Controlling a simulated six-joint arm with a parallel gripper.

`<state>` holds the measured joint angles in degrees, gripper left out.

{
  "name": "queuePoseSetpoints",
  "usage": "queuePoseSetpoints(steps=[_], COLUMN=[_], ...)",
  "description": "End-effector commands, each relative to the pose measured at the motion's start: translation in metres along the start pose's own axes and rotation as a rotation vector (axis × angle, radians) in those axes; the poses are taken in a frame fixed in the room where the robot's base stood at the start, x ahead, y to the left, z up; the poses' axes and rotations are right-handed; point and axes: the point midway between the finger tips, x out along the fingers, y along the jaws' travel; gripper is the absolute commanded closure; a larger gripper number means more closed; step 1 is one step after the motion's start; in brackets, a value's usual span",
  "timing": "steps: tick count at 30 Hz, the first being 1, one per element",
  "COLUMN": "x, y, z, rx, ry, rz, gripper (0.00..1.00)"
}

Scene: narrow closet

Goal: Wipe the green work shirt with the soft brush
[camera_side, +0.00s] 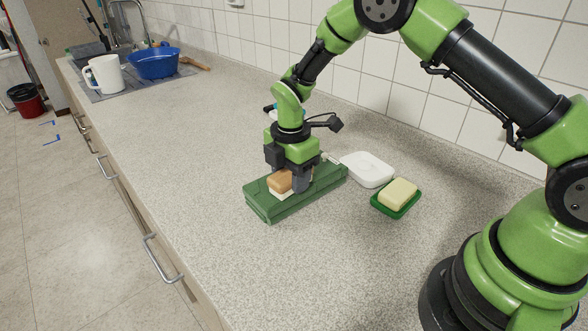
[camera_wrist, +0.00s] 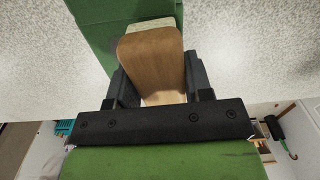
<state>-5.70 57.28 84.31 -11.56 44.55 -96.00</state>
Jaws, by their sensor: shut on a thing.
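The green work shirt (camera_side: 321,181) lies folded into a thick flat block on the countertop, below my gripper. It also shows in the wrist view (camera_wrist: 92,35) behind the brush. The soft brush (camera_side: 279,182) has a brown wooden back and pale bristles. In the wrist view the brush (camera_wrist: 152,60) sits between the two dark fingers. My gripper (camera_side: 289,182) points down and is shut on the brush. The bristles are at the shirt's top surface and look to be touching it. The far side of the brush is hidden by the fingers.
Right of the shirt are a white lidded dish (camera_side: 367,169) and a yellow block on a green dish (camera_side: 396,196). A partly hidden item (camera_side: 271,110) lies behind my wrist. A white mug (camera_side: 105,74) and blue basin (camera_side: 154,63) stand far left. The front counter is clear.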

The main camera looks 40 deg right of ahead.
Motion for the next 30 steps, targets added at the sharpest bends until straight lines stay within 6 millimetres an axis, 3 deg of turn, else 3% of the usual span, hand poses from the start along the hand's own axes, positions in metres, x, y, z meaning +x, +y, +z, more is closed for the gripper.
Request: queuePoseSetpoints(steps=[22, 30], x=[0.004, 0.004], y=[0.058, 0.041], z=[0.005, 0.004], rx=[0.0, -0.001], ry=[-0.001, -0.001], rz=[-0.001, -0.005], gripper=[0.8, 0.79])
